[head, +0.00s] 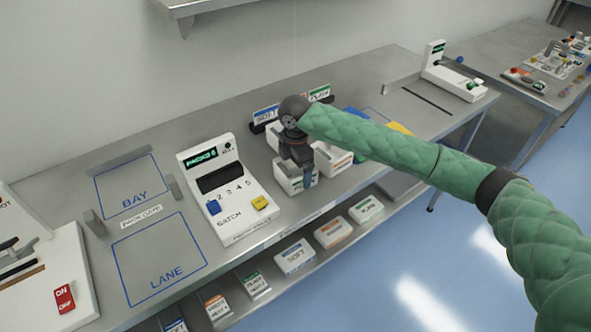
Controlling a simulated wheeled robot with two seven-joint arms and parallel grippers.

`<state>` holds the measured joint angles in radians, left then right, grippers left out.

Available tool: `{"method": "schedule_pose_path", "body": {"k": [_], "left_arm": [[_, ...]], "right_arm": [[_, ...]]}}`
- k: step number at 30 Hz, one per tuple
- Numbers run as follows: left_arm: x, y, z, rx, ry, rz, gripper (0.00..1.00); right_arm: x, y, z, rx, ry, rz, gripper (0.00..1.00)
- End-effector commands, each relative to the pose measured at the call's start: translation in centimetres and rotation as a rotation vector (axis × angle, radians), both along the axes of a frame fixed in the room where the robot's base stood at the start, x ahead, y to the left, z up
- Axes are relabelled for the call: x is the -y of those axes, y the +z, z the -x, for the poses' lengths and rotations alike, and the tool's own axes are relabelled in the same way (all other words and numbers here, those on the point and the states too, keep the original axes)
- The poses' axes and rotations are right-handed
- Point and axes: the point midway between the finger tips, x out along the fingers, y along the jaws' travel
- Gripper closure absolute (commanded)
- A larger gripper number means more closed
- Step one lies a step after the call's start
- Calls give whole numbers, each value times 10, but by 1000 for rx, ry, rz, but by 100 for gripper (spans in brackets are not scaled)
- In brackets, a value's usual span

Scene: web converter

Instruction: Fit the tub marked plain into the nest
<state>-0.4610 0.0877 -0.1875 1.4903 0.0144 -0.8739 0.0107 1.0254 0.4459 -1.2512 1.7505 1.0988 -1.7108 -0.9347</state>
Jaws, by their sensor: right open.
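My right gripper (297,168) points down over a white tub (291,186) on the bench, its jaws open. One finger reaches down by the tub's right side; whether it touches is unclear. Another white tub (341,162) stands just right and behind, partly covered by my arm. A third white shape (273,136) shows behind the gripper. Behind them stand a blue-marked sign (265,115) and a green-marked sign (320,93), whose words are too small to read surely. I cannot make out which tub is plain or where the nest is. My left gripper is not in view.
A white batch machine (226,190) with blue and yellow buttons stands just left of the tubs. Further left are bare outlined areas, BAY (132,186) and LANE (160,258). A lower shelf holds several labelled boxes (295,257). Another white device (453,75) stands at the right end.

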Motion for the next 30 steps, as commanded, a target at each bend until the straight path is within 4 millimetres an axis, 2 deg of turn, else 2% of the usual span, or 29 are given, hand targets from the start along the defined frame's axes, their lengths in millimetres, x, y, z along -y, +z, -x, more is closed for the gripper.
{"method": "schedule_pose_path", "body": {"k": [11,16,24,28,30], "left_arm": [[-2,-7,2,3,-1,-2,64],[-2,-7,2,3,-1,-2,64],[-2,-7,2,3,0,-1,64],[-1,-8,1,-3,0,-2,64],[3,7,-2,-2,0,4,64]], "right_arm": [[0,-7,0,1,0,-1,0],[0,-7,0,1,0,-1,33],[0,-6,0,1,0,-1,33],[0,2,-1,3,1,-2,33],[0,10,-1,3,1,-2,33]]}}
